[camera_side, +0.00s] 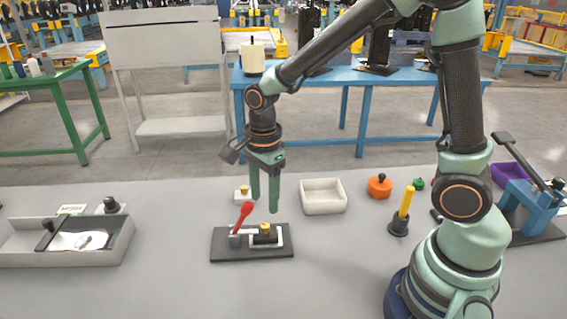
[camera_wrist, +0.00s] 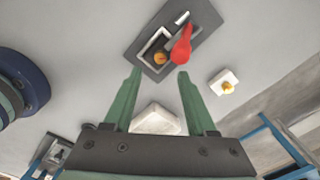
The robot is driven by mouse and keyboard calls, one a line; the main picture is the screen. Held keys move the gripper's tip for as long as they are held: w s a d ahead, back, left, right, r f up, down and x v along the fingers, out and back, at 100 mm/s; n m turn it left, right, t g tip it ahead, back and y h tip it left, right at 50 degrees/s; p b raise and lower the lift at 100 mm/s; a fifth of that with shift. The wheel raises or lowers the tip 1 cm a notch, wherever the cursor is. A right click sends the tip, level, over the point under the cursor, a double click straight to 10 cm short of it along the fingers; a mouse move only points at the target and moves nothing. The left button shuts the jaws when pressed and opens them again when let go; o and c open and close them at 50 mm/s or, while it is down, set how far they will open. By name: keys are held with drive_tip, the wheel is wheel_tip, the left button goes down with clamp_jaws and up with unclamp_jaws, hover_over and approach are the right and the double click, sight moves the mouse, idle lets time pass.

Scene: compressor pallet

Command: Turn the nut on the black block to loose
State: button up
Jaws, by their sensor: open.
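A brass nut (camera_side: 265,227) sits on the black block (camera_side: 266,239), which is on a dark base plate (camera_side: 250,255) with a white frame and a red-handled lever (camera_side: 243,214). The nut (camera_wrist: 159,58) also shows in the wrist view, just beyond the fingertips and roughly midway between them, beside the red handle (camera_wrist: 182,46). My gripper (camera_side: 265,204) is open and empty, pointing down, above and apart from the nut. Its two green fingers (camera_wrist: 158,74) show spread in the wrist view. Whether the nut is tight or loose cannot be told.
A small white block with a brass nut (camera_side: 242,194) stands behind the plate. A white tray (camera_side: 323,197) is behind right. An orange knob (camera_side: 379,187) and a yellow-handled piece (camera_side: 403,211) stand further right. A grey tray (camera_side: 112,246) is at left. The front table is clear.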

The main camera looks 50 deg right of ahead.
wheel_tip(320, 180, up, 5)
hover_over(265, 225)
drive_tip(key=shift+s+f, duration=0.1)
drive_tip(key=shift+s, duration=0.1)
drive_tip(key=f+m, duration=0.2)
drive_tip(key=f, duration=0.2)
drive_tip(key=f+m, duration=0.2)
drive_tip(key=f, duration=0.2)
drive_tip(key=f+m, duration=0.3)
drive_tip(key=f, duration=0.1)
drive_tip(key=shift+w, duration=0.2)
idle(0.4)
clamp_jaws()
